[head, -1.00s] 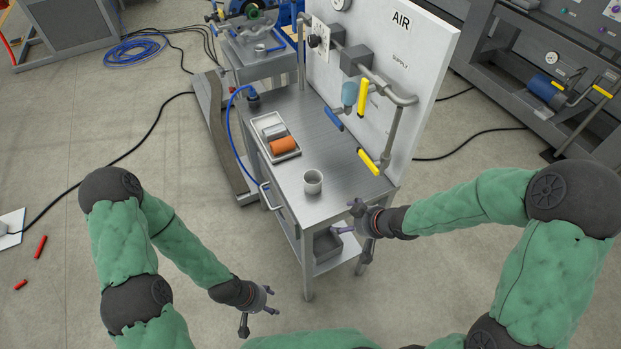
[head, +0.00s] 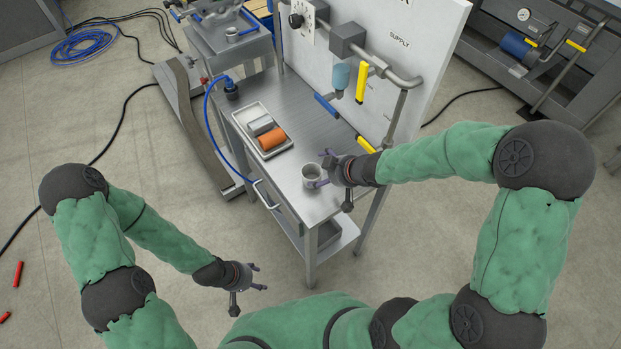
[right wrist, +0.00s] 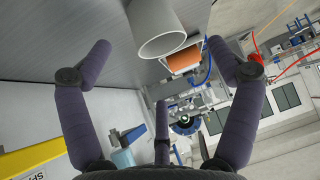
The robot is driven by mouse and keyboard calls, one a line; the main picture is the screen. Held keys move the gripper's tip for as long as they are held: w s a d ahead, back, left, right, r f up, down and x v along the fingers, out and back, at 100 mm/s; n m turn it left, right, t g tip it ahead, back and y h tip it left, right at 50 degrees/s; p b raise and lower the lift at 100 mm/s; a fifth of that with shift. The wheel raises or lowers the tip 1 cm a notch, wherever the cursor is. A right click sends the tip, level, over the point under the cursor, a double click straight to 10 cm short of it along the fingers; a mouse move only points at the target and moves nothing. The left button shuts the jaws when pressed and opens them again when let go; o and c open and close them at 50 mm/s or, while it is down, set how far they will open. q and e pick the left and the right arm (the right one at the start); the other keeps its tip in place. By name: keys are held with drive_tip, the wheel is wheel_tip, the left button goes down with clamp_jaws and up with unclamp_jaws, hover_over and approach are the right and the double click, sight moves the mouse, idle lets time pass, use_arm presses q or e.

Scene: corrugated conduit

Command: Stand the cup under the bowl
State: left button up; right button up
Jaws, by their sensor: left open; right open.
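The grey cup (head: 309,173) stands upright near the front edge of the steel bench. My right gripper (head: 324,170) is open beside it, on its right, with fingers reaching to the cup. In the right wrist view the cup (right wrist: 158,32) shows between the spread fingers of the right gripper (right wrist: 158,48), with no clear grip on it. The light-blue bowl (head: 340,77) hangs from the pipe on the white panel, behind the cup. It also shows in the right wrist view (right wrist: 122,158). My left gripper (head: 259,277) is open and empty, off the bench's front left.
A tray (head: 284,148) holds an orange cylinder (head: 271,138) and a grey one (head: 260,125), left of the cup. Yellow handles (head: 361,82) and a blue handle (head: 326,106) stick out near the bowl. The bench top below the bowl looks clear.

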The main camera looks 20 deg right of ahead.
sight(306, 174)
drive_tip(key=shift+x, duration=0.95)
drive_tip(key=shift+w+a+f+b, duration=0.2)
drive_tip(key=shift+f+b, duration=0.25)
drive_tip(key=shift+b, duration=0.2)
drive_tip(key=b+x, duration=0.2)
drive_tip(key=x, duration=0.2)
drive_tip(key=shift+d, duration=0.1)
drive_tip(key=c, duration=1.2)
drive_tip(key=shift+r, duration=0.1)
